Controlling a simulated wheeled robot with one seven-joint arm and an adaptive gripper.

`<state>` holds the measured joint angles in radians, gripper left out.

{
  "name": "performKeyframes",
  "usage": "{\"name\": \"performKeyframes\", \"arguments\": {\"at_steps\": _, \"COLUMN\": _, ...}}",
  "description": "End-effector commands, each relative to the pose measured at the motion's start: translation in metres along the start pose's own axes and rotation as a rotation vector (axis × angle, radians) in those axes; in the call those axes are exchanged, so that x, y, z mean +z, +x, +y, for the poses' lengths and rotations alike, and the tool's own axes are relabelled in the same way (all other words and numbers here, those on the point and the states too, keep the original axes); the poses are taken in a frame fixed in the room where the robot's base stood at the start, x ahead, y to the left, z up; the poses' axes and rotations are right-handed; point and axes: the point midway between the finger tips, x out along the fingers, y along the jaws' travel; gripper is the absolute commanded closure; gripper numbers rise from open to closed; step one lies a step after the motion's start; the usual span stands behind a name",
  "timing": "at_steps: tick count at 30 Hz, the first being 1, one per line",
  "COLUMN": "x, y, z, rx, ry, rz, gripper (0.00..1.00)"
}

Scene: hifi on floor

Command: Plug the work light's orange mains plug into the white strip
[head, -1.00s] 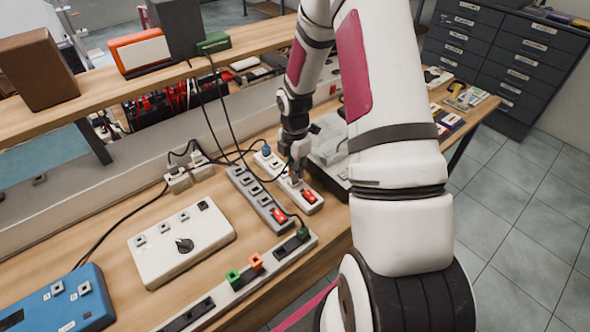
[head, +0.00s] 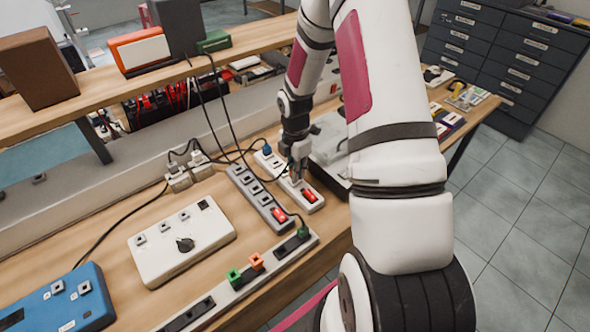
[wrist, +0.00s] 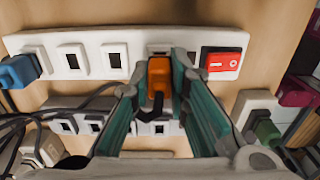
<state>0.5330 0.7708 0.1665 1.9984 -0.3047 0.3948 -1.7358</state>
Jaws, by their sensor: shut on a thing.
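The white strip (wrist: 88,55) lies across the top of the wrist view, with a red switch (wrist: 223,62) at its right end. My gripper (wrist: 160,68) is shut on the orange plug (wrist: 159,73), with a finger on each side. A dark cord shows at the plug's near end. In the head view my gripper (head: 298,170) is low over the white strip (head: 316,205), and the plug is hidden.
A blue plug (wrist: 20,71) sits at the strip's other end. A grey strip (head: 245,182) lies alongside, with black cables nearby. A rail (head: 225,295) with green and orange pieces lies in front. A white box (head: 180,240) and a blue box (head: 60,305) stand further left.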

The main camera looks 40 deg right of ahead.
Motion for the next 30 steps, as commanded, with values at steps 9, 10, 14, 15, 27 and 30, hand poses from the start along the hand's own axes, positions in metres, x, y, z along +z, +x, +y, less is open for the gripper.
{"name": "performKeyframes", "arguments": {"at_steps": 9, "x": 0.0000, "y": 0.0038, "z": -0.0002, "rx": -0.001, "ry": 0.000, "rz": 0.000, "gripper": 1.00}}
{"name": "performKeyframes", "arguments": {"at_steps": 10, "x": 0.0000, "y": 0.0041, "z": -0.0002, "rx": -0.001, "ry": 0.000, "rz": 0.000, "gripper": 1.00}}
{"name": "performKeyframes", "arguments": {"at_steps": 14, "x": 0.0000, "y": 0.0056, "z": -0.0001, "rx": 0.000, "ry": 0.000, "rz": 0.000, "gripper": 1.00}}
{"name": "performKeyframes", "arguments": {"at_steps": 15, "x": 0.0000, "y": 0.0060, "z": -0.0001, "rx": 0.000, "ry": 0.000, "rz": 0.000, "gripper": 1.00}}
{"name": "performKeyframes", "arguments": {"at_steps": 27, "x": 0.0000, "y": 0.0095, "z": 0.0000, "rx": 0.000, "ry": 0.001, "rz": 0.000, "gripper": 1.00}}
{"name": "performKeyframes", "arguments": {"at_steps": 30, "x": 0.0000, "y": 0.0094, "z": -0.0001, "rx": 0.000, "ry": 0.000, "rz": 0.000, "gripper": 1.00}}
